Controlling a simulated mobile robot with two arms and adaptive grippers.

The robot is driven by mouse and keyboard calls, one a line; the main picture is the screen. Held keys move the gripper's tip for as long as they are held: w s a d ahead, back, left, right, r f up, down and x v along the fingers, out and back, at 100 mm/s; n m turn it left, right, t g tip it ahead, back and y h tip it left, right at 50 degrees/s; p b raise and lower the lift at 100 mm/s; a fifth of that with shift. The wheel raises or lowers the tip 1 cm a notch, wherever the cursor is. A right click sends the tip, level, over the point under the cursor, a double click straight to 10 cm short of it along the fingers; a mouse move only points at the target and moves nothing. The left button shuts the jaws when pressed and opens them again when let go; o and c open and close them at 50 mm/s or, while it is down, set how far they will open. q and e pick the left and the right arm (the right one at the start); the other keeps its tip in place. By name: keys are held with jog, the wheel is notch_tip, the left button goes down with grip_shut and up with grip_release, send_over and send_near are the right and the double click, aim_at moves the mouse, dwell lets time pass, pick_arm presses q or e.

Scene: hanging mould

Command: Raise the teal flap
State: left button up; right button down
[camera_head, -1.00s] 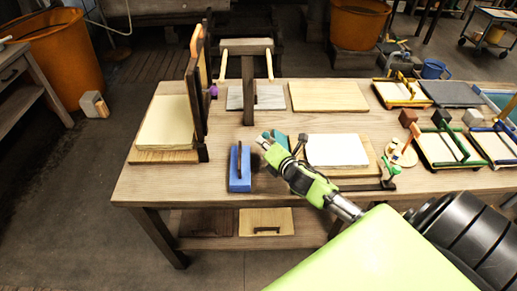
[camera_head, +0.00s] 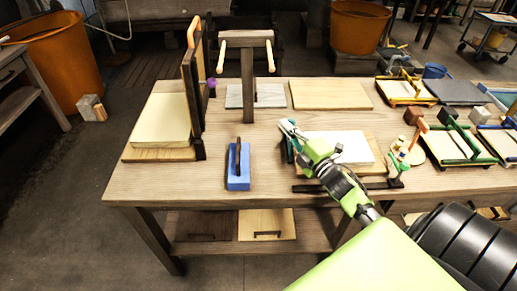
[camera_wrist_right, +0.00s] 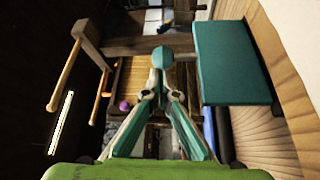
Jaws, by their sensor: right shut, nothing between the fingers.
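The teal flap shows in the right wrist view as a flat teal panel (camera_wrist_right: 237,62) on the right, beside my fingers. In the head view only a narrow teal strip (camera_head: 290,151) shows at the left edge of the white sheet (camera_head: 338,147), partly behind my gripper. My right gripper (camera_head: 285,124) is shut and empty, close to the flap. In the wrist view its fingers (camera_wrist_right: 161,88) converge just below a teal ball (camera_wrist_right: 162,57); whether they touch it I cannot tell. My left gripper is not in view.
A blue block with a dark handle (camera_head: 238,167) lies left of my gripper. A tall dark upright panel (camera_head: 194,90) with a purple knob (camera_head: 212,83) and a wooden T-post (camera_head: 247,80) stand behind. Small framed moulds (camera_head: 455,147) crowd the right. Bare tabletop (camera_head: 150,180) lies front left.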

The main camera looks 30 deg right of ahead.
jog(key=shift+s+d+m, duration=0.2)
jog(key=shift+d+m, duration=0.1)
jog(key=shift+m, duration=0.1)
jog(key=shift+d, duration=0.1)
jog(key=shift+s+f, duration=0.1)
dwell(0.3)
